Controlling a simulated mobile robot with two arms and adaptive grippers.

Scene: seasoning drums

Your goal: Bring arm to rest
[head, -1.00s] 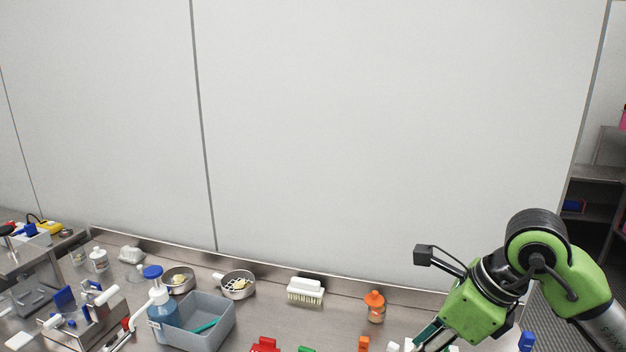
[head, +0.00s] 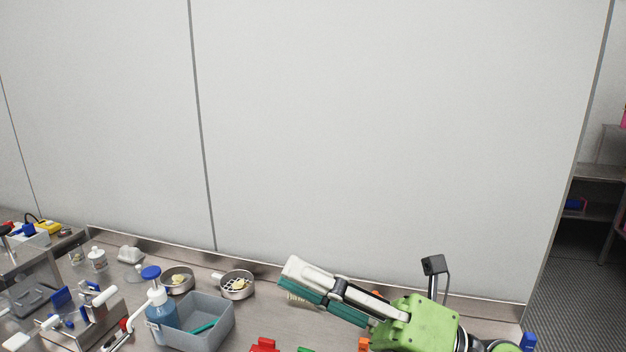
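My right gripper (head: 300,280) comes in from the lower right and reaches left above the steel table (head: 262,312). Its white and teal fingers point left, over the white brush (head: 296,299), which they mostly cover. The fingers overlap in this view, so I cannot tell whether they are apart or closed. No object shows between them. The green gripper body also covers most of the orange-capped bottle (head: 377,293). My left gripper is not in view.
On the left stand a grey bin (head: 225,325), a blue pump bottle (head: 162,312), a round strainer (head: 236,286) and a metal bowl (head: 178,281). Red clips (head: 264,345) lie at the front edge. A wall (head: 380,130) rises behind the table.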

